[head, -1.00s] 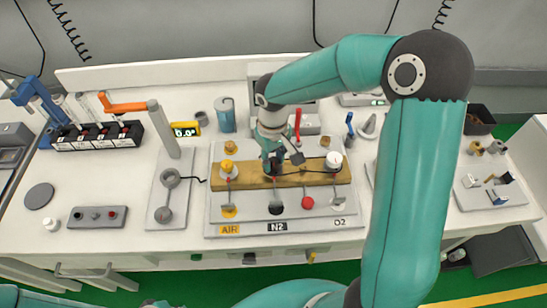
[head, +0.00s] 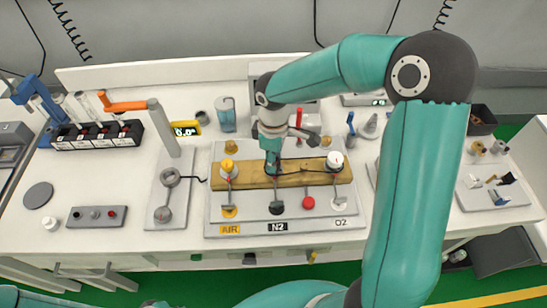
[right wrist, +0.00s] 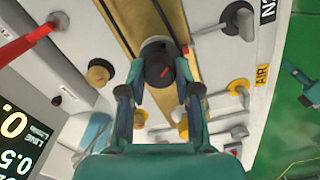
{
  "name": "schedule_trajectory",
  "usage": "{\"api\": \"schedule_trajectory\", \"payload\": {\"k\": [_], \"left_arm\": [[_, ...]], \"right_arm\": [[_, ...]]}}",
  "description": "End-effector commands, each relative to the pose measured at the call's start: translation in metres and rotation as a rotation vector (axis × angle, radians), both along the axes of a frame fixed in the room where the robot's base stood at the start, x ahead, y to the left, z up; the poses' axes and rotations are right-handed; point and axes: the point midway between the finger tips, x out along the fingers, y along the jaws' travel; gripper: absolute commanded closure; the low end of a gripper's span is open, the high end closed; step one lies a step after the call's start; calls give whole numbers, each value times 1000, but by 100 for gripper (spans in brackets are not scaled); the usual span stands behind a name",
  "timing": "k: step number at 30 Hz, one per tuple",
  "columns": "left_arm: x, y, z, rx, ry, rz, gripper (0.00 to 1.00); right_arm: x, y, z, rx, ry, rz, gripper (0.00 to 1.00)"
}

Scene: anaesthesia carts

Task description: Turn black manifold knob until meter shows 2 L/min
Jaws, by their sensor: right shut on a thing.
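The black manifold knob (right wrist: 158,68) has a red mark on its top and stands on the tan manifold bar (head: 305,178). My right gripper (head: 271,172) reaches down onto it from above. In the right wrist view its two fingers (right wrist: 160,82) are shut on the knob from both sides. In the head view the gripper mostly hides the knob. A dark meter screen (right wrist: 18,140) is cut off at the right wrist view's edge; it shows a large 0, "LINE" and 0.5. Teal parts of my left arm show at the head view's bottom left; its jaws are not clear.
A yellow knob (head: 228,166) and a white knob (head: 334,160) flank the black one on the bar. Several small levers stand before it, above the AIR, N2 and O2 labels. A red upright lever (head: 298,118) stands close behind my gripper.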

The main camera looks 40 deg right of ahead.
Motion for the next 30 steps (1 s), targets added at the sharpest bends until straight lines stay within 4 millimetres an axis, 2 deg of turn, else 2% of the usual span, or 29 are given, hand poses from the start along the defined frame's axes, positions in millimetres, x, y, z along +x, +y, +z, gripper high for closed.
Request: {"api": "schedule_trajectory", "payload": {"k": [9, 24, 25, 29, 30], "left_arm": [[0, 0, 1, 0, 0, 0, 100], [0, 0, 1, 0, 0, 0, 100], [0, 0, 1, 0, 0, 0, 100], [0, 0, 1, 0, 0, 0, 100], [0, 0, 1, 0, 0, 0, 100]], "right_arm": [[1, -1, 2, -2, -5, 137, 100], [2, -1, 2, -2, -6, 161, 100], [2, -1, 2, -2, -6, 161, 66], [1, -1, 2, -2, -6, 160, 44], [1, -1, 1, -2, -5, 160, 42]]}}
